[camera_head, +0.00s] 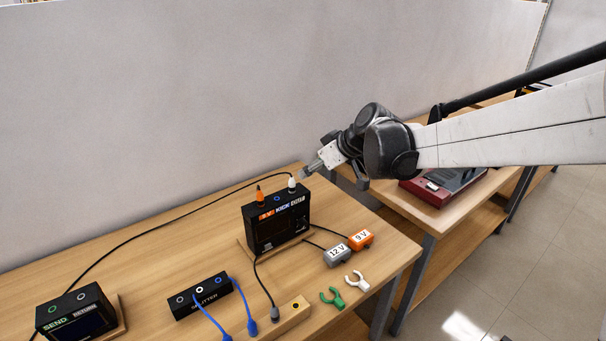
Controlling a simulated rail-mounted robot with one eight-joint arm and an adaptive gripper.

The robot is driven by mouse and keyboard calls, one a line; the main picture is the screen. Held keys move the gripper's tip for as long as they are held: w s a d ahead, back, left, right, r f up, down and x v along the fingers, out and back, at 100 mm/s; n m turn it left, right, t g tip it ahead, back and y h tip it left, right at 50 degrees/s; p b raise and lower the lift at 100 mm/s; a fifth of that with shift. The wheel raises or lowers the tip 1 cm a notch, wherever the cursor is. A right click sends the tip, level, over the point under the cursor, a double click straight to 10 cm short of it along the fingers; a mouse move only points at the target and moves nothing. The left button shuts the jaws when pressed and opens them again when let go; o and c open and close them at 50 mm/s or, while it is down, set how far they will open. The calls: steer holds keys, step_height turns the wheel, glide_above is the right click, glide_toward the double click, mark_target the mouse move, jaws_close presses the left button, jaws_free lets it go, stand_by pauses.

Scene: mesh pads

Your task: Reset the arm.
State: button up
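My arm reaches in from the right. My gripper (310,171) hangs over the back right of the wooden table (150,250), tilted down to the left. Its tip is just above and right of the white plug (292,184) in the top of the black box with a display (277,222). I cannot tell whether the tip touches the plug. The fingers are small and seen at an angle, so I cannot tell whether they are open or shut. No held thing is clearly visible.
An orange plug (260,196) stands beside the white one. A black splitter (201,297) with blue cables and a SEND/RETURN box (76,311) stand left. Grey 12 V (337,255) and orange 9 V (361,240) blocks lie right. A red device (440,186) is under my arm.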

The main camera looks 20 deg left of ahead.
steer(key=shift+s+d+r, duration=0.2)
steer(key=shift+d+r, duration=0.15)
steer(key=shift+r, duration=0.1)
steer(key=s+d+r+m+t+h, duration=0.1)
steer(key=s+d+r+m+h, duration=0.15)
steer(key=s+d, duration=0.55)
steer(key=s+d+r+m+t+h, duration=0.1)
steer(key=s+d+r+m, duration=0.3)
steer(key=d, duration=0.8)
steer(key=s+d+f+m+h, duration=0.2)
steer(key=s+d+f+m, duration=0.1)
steer(key=s+d, duration=0.5)
steer(key=s+d+f+m+t+h, duration=0.1)
steer(key=s+d+f+m+h, duration=0.1)
steer(key=s+d, duration=0.6)
steer(key=shift+s+f+m+h, duration=0.35)
steer(key=shift+s+f+m, duration=0.4)
steer(key=shift+s, duration=0.45)
